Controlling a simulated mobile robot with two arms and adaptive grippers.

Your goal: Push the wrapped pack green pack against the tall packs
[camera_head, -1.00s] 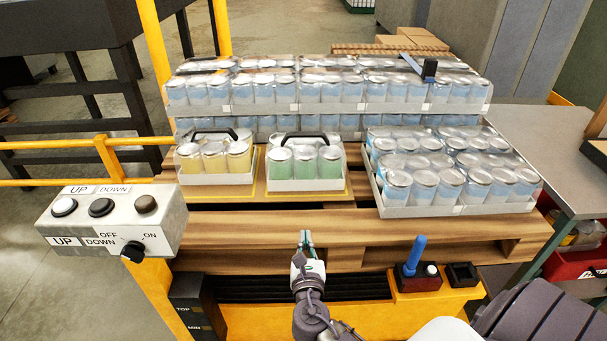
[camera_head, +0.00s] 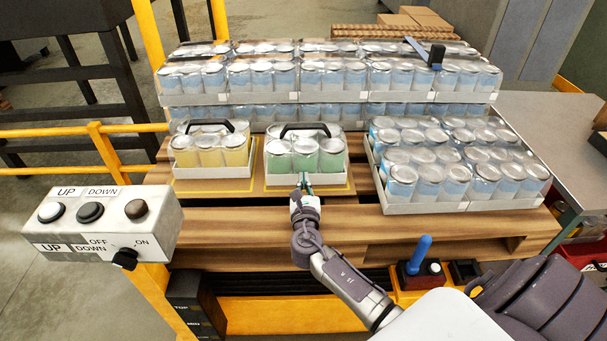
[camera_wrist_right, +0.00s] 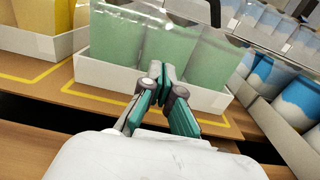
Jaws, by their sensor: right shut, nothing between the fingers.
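The wrapped green pack (camera_head: 305,155) has a white tray, clear film and a black handle. It stands upright on the wooden pallet, on a yellow-outlined patch. The tall packs (camera_head: 330,78) stand stacked in a row behind it, with clear film and blue-white cans. A strip of board shows between them and the green pack. My right gripper (camera_head: 304,184) is shut and empty at the front of the green pack's tray. In the right wrist view its fingertips (camera_wrist_right: 160,75) are in front of the tray; whether they touch it I cannot tell. My left gripper is not in view.
A wrapped yellow pack (camera_head: 211,150) stands close on the left of the green pack. A wide tray of blue-white cans (camera_head: 455,160) stands on the right, with a gap between. A button box (camera_head: 105,220) is at left. The pallet's front boards (camera_head: 240,225) are clear.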

